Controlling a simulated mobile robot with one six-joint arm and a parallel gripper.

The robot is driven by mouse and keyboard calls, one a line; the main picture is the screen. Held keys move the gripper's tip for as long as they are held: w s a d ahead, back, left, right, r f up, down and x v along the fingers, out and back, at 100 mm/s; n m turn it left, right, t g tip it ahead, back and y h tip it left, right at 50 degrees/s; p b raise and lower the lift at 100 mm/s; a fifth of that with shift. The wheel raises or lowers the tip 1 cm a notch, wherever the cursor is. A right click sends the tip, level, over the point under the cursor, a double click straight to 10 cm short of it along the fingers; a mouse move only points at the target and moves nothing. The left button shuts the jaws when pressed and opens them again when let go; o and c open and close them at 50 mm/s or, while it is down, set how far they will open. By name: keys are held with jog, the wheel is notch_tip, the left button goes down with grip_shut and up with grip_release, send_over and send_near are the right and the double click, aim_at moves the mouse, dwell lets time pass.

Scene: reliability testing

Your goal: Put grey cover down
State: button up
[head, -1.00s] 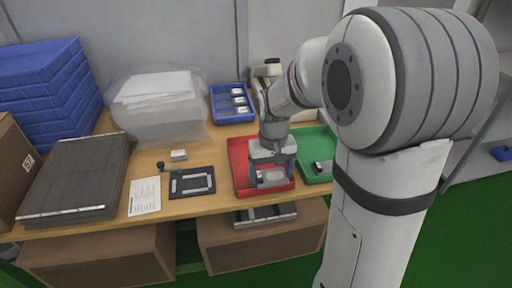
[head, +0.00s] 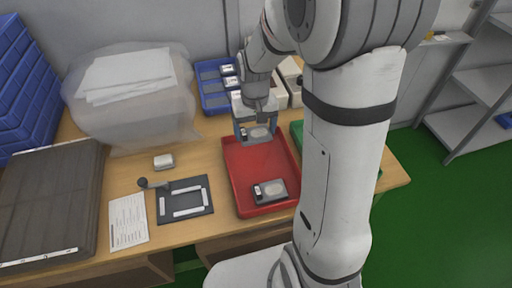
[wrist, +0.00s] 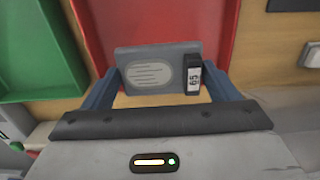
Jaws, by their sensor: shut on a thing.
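My gripper (head: 257,140) is shut on a grey cover (head: 259,133) at the far end of the red tray (head: 243,205), above the table. In the wrist view the held grey cover (wrist: 150,66) sits between my two blue fingers (wrist: 161,92). It has a lighter ribbed oval and a black piece with a white "65" label at its right end. A second, similar grey cover (head: 273,190) lies in the near part of the red tray. I cannot tell how high the held cover is above the table.
A blue bin (head: 205,75) with white-labelled parts stands behind the tray. The green tray (head: 297,134) is mostly hidden by my arm. A dark fixture plate (head: 203,208) with white bars, a paper sheet (head: 128,220) and a small grey block (head: 163,161) lie left.

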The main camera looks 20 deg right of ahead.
aim_at(255, 151)
notch_tip(255, 151, down, 2)
jog(key=shift+f, duration=2.05)
jog(key=shift+s, duration=0.1)
jog(key=shift+f+b, duration=0.15)
jog(key=shift+b, duration=0.15)
jog(key=o, duration=0.9)
